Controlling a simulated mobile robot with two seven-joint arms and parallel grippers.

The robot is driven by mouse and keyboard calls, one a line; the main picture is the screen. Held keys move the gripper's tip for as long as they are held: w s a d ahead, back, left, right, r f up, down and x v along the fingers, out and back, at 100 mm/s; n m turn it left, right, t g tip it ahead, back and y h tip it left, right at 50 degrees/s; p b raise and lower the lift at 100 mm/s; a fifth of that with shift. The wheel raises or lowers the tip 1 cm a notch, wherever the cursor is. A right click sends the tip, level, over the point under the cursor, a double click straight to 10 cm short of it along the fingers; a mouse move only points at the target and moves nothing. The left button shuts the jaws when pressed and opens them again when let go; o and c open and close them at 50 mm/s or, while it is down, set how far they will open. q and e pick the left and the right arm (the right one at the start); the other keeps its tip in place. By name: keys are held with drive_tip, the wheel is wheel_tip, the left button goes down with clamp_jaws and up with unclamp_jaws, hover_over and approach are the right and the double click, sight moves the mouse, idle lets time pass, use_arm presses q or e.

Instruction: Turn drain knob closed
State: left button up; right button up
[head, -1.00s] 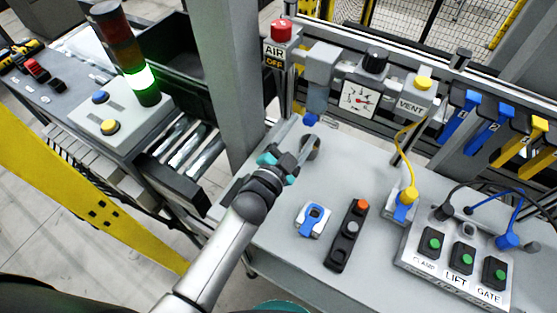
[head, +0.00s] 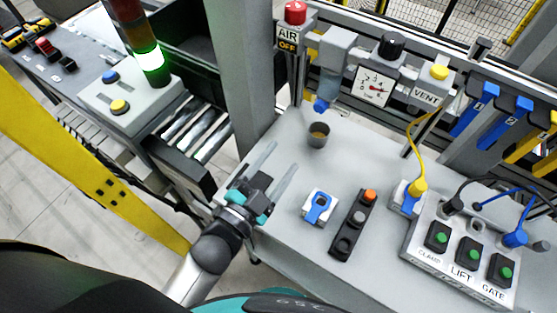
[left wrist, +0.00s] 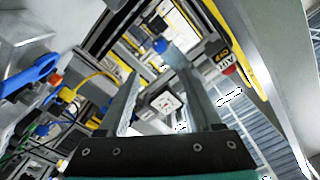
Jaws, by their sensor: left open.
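The blue drain knob (head: 321,105) sits at the lower end of the translucent bowl of a grey air unit (head: 335,52), above a small grey cup (head: 318,135) on the bench. Whether it is turned open or closed cannot be told. My left gripper (head: 284,157) is open and empty, left of the cup and below the knob, apart from both. In the left wrist view, a blue knob (left wrist: 160,46) shows ahead between the two fingers (left wrist: 156,72). My right gripper is not in view.
A red AIR OFF button (head: 295,12), a pressure gauge (head: 373,88) and a VENT unit (head: 428,90) flank the air unit. A grey post (head: 244,70) stands left.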

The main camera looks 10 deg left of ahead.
use_arm(q)
drive_tip(key=n, duration=0.6)
approach(319, 110)
drive_tip(key=x, duration=0.8)
drive_tip(key=shift+w, duration=0.2)
drive_tip(key=shift+c, duration=0.3)
clamp_jaws()
idle(0.5)
